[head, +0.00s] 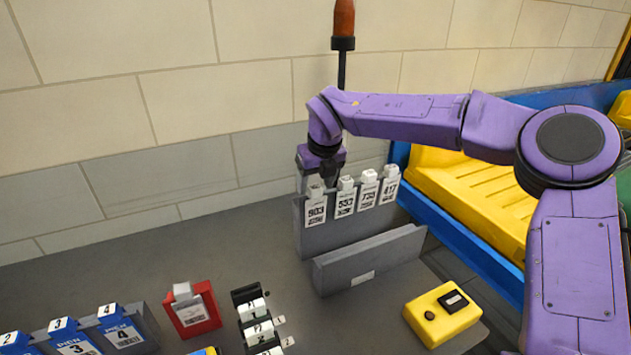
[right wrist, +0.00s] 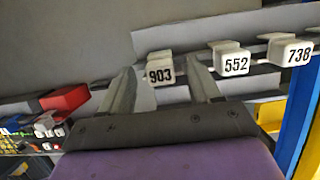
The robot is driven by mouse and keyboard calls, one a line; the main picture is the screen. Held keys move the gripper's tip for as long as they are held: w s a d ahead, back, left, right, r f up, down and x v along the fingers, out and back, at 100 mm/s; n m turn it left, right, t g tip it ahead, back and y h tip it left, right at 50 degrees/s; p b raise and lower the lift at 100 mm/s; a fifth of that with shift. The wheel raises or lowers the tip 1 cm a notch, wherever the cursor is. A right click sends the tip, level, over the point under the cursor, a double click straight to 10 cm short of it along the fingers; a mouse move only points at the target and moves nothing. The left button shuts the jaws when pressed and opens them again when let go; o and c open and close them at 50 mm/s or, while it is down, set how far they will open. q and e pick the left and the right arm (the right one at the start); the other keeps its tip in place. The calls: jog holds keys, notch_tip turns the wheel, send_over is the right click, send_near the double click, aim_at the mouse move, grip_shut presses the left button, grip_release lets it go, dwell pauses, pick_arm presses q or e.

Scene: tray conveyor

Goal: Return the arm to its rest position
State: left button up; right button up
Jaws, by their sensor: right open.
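My right arm is purple and reaches in from the right in the head view. Its gripper (head: 328,176) points down at the grey rack (head: 340,237), just behind and above the row of hanging tags. Its two fingers are apart in the right wrist view, with the white block of tag 903 (right wrist: 160,74) showing between their tips. Tag 903 (head: 316,210) hangs at the left end of the row and looks free of the fingers; whether they touch it, I cannot tell. My left gripper is not in view.
Tags 552 (head: 345,203), 738 (head: 368,194) and 417 (head: 390,189) hang beside it. A low grey holder (head: 368,262) and a yellow box (head: 443,313) stand in front. A red holder (head: 193,313) is at front left. A blue-framed conveyor (head: 470,250) with yellow trays lies right.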

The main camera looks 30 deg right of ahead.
jog(key=b+v, duration=0.1)
jog(key=v, duration=0.9)
jog(key=shift+r, duration=0.3)
